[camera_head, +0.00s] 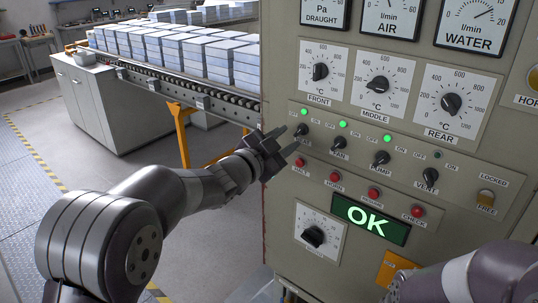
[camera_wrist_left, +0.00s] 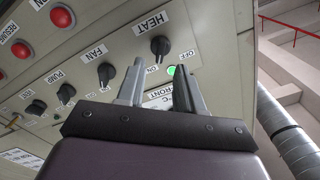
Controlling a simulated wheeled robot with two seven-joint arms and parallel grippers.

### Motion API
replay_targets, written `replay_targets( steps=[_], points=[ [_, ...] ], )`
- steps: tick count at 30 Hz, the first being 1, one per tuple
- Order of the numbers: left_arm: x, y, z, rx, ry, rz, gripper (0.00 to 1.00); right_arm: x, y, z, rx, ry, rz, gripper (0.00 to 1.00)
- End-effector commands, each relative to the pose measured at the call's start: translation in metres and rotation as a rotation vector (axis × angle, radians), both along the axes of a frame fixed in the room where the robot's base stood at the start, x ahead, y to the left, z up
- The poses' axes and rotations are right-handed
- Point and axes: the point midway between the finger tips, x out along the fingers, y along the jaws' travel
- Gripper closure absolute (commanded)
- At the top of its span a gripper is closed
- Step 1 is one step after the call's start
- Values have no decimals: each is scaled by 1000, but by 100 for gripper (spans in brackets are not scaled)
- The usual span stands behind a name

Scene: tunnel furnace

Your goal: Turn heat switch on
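The heat switch (camera_head: 302,130) is a black rotary knob at the left end of the panel's switch row. The lamp (camera_head: 304,112) above it glows green. In the left wrist view the heat switch (camera_wrist_left: 160,46) lies just beyond the fingertips, under its HEAT label, and its pointer appears turned toward the ON side. My left gripper (camera_head: 287,141) is beside the switch at the panel's left edge. Its two fingers (camera_wrist_left: 158,72) are apart with nothing between them. Contact with the knob cannot be told. My right arm (camera_head: 470,278) shows at bottom right; its gripper is not seen.
The fan (camera_head: 339,143), pump (camera_head: 381,158) and vent (camera_head: 430,176) knobs continue the row. Fan and pump lamps are green; the vent lamp is dark. Red buttons (camera_head: 336,178) and a green OK display (camera_head: 371,219) sit below. A conveyor (camera_head: 200,100) with stacked blocks stands left.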

Motion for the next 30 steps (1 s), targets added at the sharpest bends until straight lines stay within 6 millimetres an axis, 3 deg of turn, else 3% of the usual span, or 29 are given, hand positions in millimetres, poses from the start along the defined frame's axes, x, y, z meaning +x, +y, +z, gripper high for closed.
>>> replay_targets(
  steps=[3,9,22,23,26,28,30],
  points=[
    [-27,19,-3,1,-3,2,64,0,0,-12,0,0,0,100],
    [-58,39,-1,1,0,1,64,0,0,-16,0,0,0,100],
    [-63,46,-5,12,18,18,64,0,0,-16,0,0,0,100],
    [-60,51,-11,19,45,47,64,0,0,-16,0,0,0,100],
    [-58,85,-58,27,247,230,64,0,0,-17,0,0,0,100],
    [-77,119,-109,22,484,406,64,0,0,-15,0,0,0,100],
    [-115,145,-159,11,740,566,64,0,0,-12,0,0,0,100]
  ],
)
